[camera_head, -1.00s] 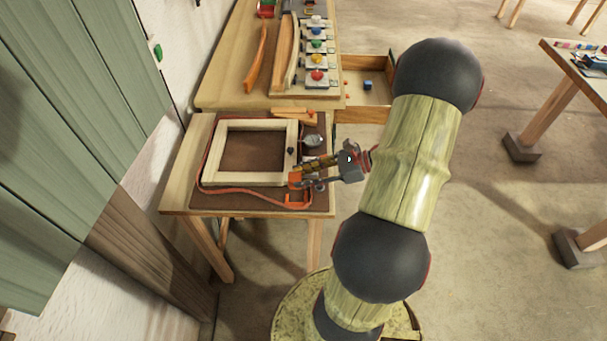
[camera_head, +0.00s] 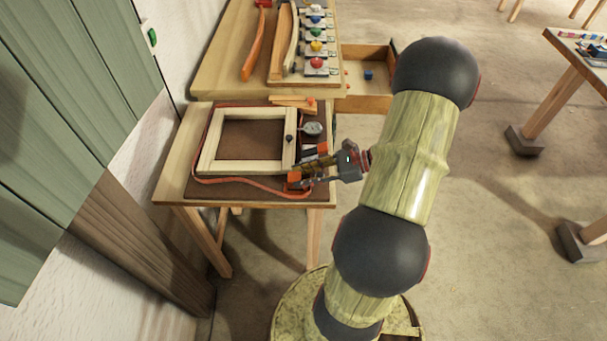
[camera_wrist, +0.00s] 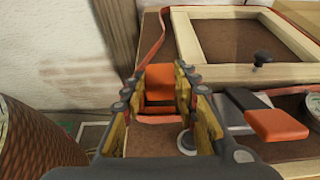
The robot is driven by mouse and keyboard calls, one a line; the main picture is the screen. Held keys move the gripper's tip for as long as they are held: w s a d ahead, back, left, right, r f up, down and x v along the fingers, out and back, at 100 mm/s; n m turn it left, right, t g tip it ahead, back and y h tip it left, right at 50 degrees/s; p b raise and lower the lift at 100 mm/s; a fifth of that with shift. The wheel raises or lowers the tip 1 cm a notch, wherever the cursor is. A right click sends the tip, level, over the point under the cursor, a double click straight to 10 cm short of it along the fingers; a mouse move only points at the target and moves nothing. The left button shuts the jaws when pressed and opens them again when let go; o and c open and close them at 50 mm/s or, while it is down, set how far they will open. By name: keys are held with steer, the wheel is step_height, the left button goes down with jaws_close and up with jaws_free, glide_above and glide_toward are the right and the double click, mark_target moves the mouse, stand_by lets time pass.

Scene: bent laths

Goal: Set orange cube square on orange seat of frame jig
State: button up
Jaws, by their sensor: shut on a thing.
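My gripper (camera_head: 302,174) is over the near right corner of the work board, shut on the orange cube (camera_head: 293,177). In the wrist view the orange cube (camera_wrist: 159,77) sits between the fingertips of my gripper (camera_wrist: 161,84). An orange piece, apparently the orange seat (camera_wrist: 158,109), shows just below the cube there; it is partly covered by the cube and fingers. I cannot tell whether cube and seat touch. The frame jig's pale wooden frame (camera_head: 204,150) lies flat on the brown board, left of and beyond my gripper, and at upper right in the wrist view (camera_wrist: 189,40).
A lever with an orange handle (camera_wrist: 275,124) lies right of my fingers. A black knob (camera_head: 289,138) stands on the frame's right side. A red cord (camera_head: 235,182) loops around the frame. A bench (camera_head: 225,80) with colored buttons is behind; the wall is on the left.

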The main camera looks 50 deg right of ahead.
steer(key=shift+f, duration=0.55)
steer(key=o, duration=1.2)
steer(key=v, duration=1.2)
steer(key=shift+d+f, duration=0.1)
steer(key=shift+f, duration=0.05)
